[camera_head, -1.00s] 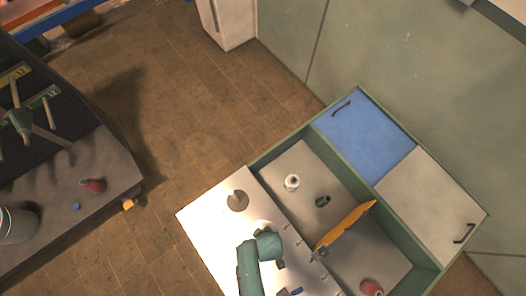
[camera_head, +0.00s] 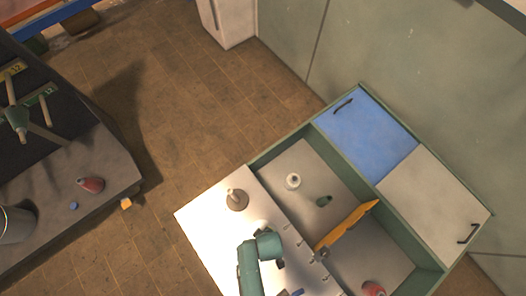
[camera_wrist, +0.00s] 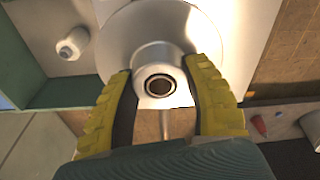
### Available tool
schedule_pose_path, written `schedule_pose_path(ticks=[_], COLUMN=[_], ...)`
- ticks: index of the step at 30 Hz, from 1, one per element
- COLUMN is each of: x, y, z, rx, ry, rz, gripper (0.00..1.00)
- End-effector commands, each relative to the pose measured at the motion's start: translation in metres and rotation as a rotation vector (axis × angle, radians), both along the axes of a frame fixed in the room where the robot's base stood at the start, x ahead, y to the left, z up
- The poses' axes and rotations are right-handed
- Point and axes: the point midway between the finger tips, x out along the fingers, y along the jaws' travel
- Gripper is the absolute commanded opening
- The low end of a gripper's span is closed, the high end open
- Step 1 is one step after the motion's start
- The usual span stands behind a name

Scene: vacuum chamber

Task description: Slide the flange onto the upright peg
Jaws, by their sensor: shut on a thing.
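The flange (camera_wrist: 118,38) is a pale grey metal disc with a raised round hub, large in the wrist view. My gripper (camera_wrist: 165,82) is shut on the hub, with one yellow finger on each side. The hub's bore faces the camera and looks brown inside. In the head view the upright peg (camera_head: 231,191) stands on a round brownish base on the bright tabletop, up and left of my arm's end. A thin rod shows below the hub in the wrist view; I cannot tell if it is the peg. The flange is hard to make out in the head view.
A green-walled box (camera_head: 285,151) adjoins the bright tabletop (camera_head: 205,213). It holds a white bottle (camera_head: 293,181), a small green item (camera_head: 323,201), an orange divider (camera_head: 347,224) and a red item (camera_head: 373,288). A dark bench (camera_head: 110,180) stands left, across open floor.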

Motion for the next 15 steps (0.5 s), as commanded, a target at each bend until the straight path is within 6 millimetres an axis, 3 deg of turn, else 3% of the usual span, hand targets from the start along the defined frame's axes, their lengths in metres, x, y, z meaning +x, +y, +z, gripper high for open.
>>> schedule_pose_path(ticks=[15], x=[0.001], y=[0.000], z=[-0.012], rx=[0.000], ry=[-0.003], rz=[0.000], gripper=[0.09])
